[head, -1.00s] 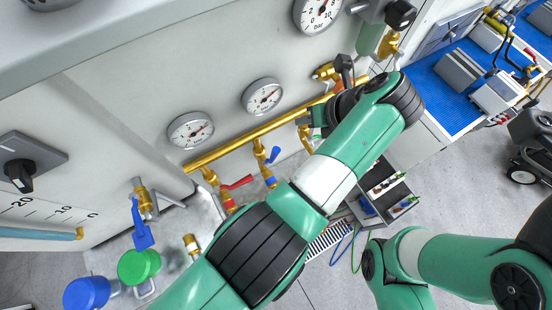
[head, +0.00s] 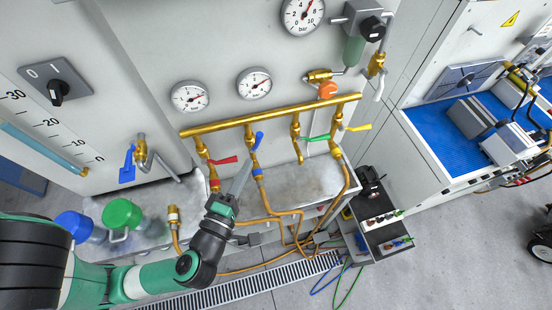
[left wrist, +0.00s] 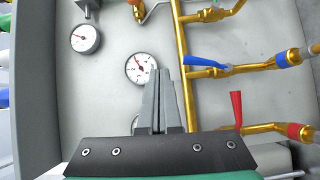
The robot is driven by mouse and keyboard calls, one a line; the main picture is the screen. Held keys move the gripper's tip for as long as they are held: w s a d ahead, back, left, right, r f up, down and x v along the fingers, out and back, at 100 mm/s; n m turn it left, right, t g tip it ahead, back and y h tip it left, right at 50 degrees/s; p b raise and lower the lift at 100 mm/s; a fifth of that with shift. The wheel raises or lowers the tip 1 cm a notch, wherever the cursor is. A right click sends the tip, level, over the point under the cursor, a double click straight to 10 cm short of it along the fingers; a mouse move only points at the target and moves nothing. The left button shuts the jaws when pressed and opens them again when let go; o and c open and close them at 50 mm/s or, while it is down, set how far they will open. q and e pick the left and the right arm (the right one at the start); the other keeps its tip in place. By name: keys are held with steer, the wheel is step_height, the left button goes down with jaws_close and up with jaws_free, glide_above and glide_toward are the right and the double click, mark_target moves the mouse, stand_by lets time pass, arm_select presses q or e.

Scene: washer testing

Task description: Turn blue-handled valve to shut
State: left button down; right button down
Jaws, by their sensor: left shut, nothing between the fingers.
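The blue-handled valve (head: 258,140) sits on the second branch of the brass manifold (head: 285,115). Its handle lies nearly in line with its branch pipe, tip towards the manifold. In the left wrist view the blue handle (left wrist: 205,63) also runs along its pipe. My left gripper (head: 246,165) is shut and empty, just below and left of the handle in the head view. In the left wrist view its fingertips (left wrist: 161,73) are left of the handle tip, with a visible gap. Contact cannot be judged from the head view. My right gripper is not in view.
A red-handled valve (head: 222,160) is close on the left, its handle across its pipe. Green (head: 318,137) and yellow (head: 358,128) handles are to the right. Another blue-handled tap (head: 128,165) is on the left wall. Two gauges (head: 190,96) (head: 254,83) hang above the manifold.

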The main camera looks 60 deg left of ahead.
mark_target(256, 144)
arm_select(q)
steer(key=s+a+f+m+g, duration=0.1)
steer(key=s+a+f+g, duration=0.1)
steer(key=s+a+f, duration=0.3)
steer(key=w+a+f, duration=0.1)
steer(key=w+a, duration=0.3)
steer(key=w, duration=0.6)
steer(key=shift+a+f, duration=0.25)
steer(key=shift+a, duration=0.05)
steer(key=shift+w, duration=0.1)
